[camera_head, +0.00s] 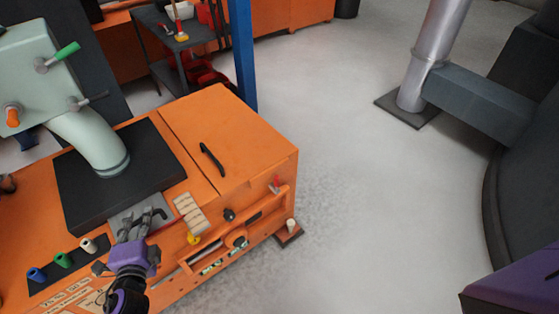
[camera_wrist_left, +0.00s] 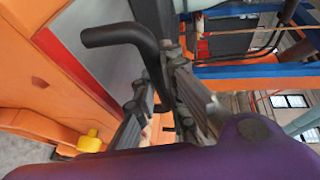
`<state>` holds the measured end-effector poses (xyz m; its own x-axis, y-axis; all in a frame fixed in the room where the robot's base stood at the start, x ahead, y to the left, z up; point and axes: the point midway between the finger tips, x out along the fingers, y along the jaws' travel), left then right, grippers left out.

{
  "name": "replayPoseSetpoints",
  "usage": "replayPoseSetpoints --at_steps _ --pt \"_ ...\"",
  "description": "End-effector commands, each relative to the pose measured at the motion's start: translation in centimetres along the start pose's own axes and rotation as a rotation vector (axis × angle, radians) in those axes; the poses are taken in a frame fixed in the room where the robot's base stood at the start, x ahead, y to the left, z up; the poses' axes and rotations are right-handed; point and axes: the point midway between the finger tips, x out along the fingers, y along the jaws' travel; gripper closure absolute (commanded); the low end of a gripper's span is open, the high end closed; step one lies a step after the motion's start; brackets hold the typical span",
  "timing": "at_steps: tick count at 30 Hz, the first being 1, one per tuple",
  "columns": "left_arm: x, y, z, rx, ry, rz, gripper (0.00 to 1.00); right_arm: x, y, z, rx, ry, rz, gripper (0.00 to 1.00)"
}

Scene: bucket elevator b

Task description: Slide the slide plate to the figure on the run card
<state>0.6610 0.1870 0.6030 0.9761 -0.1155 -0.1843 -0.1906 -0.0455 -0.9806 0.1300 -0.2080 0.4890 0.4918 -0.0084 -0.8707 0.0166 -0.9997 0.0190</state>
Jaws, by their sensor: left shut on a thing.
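The slide plate (camera_head: 122,218) appears as a grey metal plate at the front edge of a black block on the orange machine. A pale grey surface (camera_wrist_left: 112,52) beside the handle in the left wrist view may be the same plate. My left gripper (camera_head: 143,222) is over the plate's front. It is shut on a dark bent handle (camera_wrist_left: 118,35), whose free end sticks out past the fingers. The fingers hide part of the plate and handle. Pale cards with print (camera_head: 72,296) lie at the lower left; I cannot read a figure. My right gripper is not in view.
Blue, green and white knobs (camera_head: 62,259) stand at left. A pale curved pipe (camera_head: 95,145) rises behind. The floor (camera_head: 370,210) at right is clear.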

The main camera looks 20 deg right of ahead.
Motion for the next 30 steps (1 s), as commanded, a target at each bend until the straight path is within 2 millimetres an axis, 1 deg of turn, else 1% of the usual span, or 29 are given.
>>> replayPoseSetpoints --at_steps 1,2,6,13,14,15,16,19,23,30 --pt "0.0 0.0 0.1 0.006 -0.001 0.001 1.00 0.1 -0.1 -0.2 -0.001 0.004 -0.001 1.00" --pt "0.0 0.0 0.1 0.006 -0.001 0.001 0.88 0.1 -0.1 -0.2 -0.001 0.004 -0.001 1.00" --pt "0.0 0.0 0.1 0.005 -0.001 0.000 0.70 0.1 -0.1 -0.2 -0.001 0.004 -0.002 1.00" --pt "0.1 0.0 0.1 0.003 0.000 0.000 0.70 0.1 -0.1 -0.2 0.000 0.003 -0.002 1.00" --pt "0.1 0.0 0.1 0.003 0.000 0.000 0.70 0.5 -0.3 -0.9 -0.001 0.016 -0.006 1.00" --pt "0.0 0.0 0.1 0.003 0.000 0.000 0.70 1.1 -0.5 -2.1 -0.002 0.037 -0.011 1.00" --pt "-0.1 0.0 0.1 0.003 0.000 0.000 0.70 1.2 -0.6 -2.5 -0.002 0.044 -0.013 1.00" --pt "-0.9 0.1 0.1 0.003 0.000 0.001 0.70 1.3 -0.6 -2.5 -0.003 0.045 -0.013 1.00" --pt "-3.2 0.1 0.1 0.004 0.000 0.002 0.70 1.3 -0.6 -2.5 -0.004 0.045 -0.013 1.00" --pt "-8.4 0.1 0.1 0.003 -0.001 0.002 0.70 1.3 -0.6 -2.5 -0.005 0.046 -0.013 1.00"
